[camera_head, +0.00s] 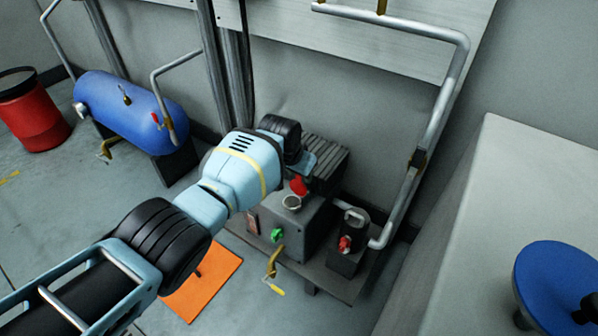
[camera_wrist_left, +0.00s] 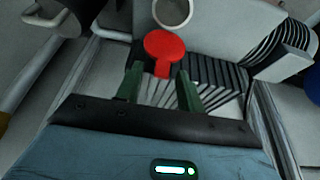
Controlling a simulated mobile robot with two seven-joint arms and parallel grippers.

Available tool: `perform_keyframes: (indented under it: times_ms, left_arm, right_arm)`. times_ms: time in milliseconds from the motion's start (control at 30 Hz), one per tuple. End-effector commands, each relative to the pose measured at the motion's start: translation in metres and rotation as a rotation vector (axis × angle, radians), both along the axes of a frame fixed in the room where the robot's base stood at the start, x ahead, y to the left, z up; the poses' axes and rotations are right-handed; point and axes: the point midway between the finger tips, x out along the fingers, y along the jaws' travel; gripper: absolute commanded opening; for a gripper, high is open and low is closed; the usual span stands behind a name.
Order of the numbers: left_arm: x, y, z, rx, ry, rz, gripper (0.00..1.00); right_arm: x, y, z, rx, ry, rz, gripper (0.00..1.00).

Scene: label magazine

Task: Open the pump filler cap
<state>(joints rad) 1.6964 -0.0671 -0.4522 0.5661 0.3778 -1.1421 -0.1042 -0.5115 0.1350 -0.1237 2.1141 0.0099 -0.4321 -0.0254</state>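The pump (camera_head: 290,225) is a grey box unit with a ribbed motor (camera_head: 328,160) behind it. Its red filler cap (camera_head: 298,186) stands tipped up behind the round, pale-rimmed filler neck (camera_head: 292,202), whose mouth is uncovered. In the left wrist view the red cap (camera_wrist_left: 164,46) lies beside the filler neck (camera_wrist_left: 172,12), with its tab toward my gripper. My left gripper (camera_wrist_left: 158,76) is open, its two green fingers apart on either side of the tab; I cannot tell whether they touch it. In the head view the fingers are mostly hidden. My right gripper is not in view.
A green knob (camera_head: 277,235) and yellow-handled valve (camera_head: 273,270) are on the pump's front. A red valve knob (camera_head: 345,243) and grey pipes (camera_head: 425,140) stand to the right. An orange mat (camera_head: 205,283) lies on the floor. A blue tank (camera_head: 130,108) and red drum (camera_head: 32,112) are left.

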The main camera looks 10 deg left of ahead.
Motion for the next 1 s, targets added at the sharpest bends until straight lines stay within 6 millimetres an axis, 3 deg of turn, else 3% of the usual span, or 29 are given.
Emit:
perform_keyframes:
  times_ms: [267,700,1000]
  left_arm:
    - [-0.003,0.002,0.008,0.001,0.002,0.001,0.38]
    - [-0.021,0.009,0.063,0.000,-0.002,0.000,0.38]
    - [-0.027,0.011,0.073,0.000,0.001,0.000,0.38]
  right_arm:
    - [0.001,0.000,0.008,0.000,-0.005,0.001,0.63]
    - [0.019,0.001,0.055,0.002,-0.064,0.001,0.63]
    - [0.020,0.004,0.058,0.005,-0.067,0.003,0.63]
